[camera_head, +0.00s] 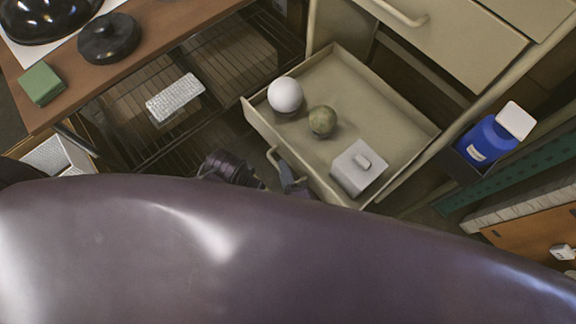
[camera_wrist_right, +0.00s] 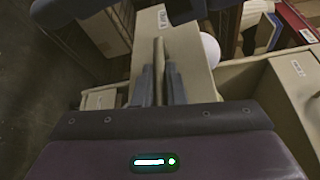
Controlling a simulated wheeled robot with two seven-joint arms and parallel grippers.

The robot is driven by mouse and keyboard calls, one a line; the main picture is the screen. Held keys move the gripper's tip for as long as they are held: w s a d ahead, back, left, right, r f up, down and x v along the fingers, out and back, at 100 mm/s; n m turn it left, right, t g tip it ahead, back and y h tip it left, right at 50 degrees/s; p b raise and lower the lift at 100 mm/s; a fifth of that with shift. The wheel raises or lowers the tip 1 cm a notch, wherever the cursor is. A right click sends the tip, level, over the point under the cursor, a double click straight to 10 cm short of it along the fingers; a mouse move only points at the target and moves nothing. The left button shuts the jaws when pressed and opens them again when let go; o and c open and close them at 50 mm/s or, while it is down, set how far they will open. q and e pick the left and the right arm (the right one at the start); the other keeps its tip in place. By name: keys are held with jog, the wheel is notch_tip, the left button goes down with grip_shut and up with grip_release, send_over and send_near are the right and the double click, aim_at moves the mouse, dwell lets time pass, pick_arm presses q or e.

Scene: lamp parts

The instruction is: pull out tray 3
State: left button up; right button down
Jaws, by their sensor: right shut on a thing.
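A cream tray (camera_head: 355,95) is pulled out of the cream cabinet. It holds a white ball (camera_head: 285,95), a mottled green-brown ball (camera_head: 322,121) and a grey lidded box (camera_head: 358,167). My right gripper (camera_head: 290,182) is at the curved handle (camera_head: 272,156) on the tray's front. In the right wrist view, the fingers (camera_wrist_right: 160,88) are shut on the handle (camera_wrist_right: 159,52), in front of the tray's front panel (camera_wrist_right: 190,55). Which number the tray bears cannot be read. My left gripper is not in view.
A closed drawer (camera_head: 450,45) with its own handle is above. A blue bottle (camera_head: 487,143) stands in a holder at the right. A wire rack (camera_head: 225,65) and a wooden bench (camera_head: 150,40) are at the left. My large dark body covers the lower view.

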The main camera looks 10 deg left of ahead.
jog(key=c, duration=1.5)
grip_release()
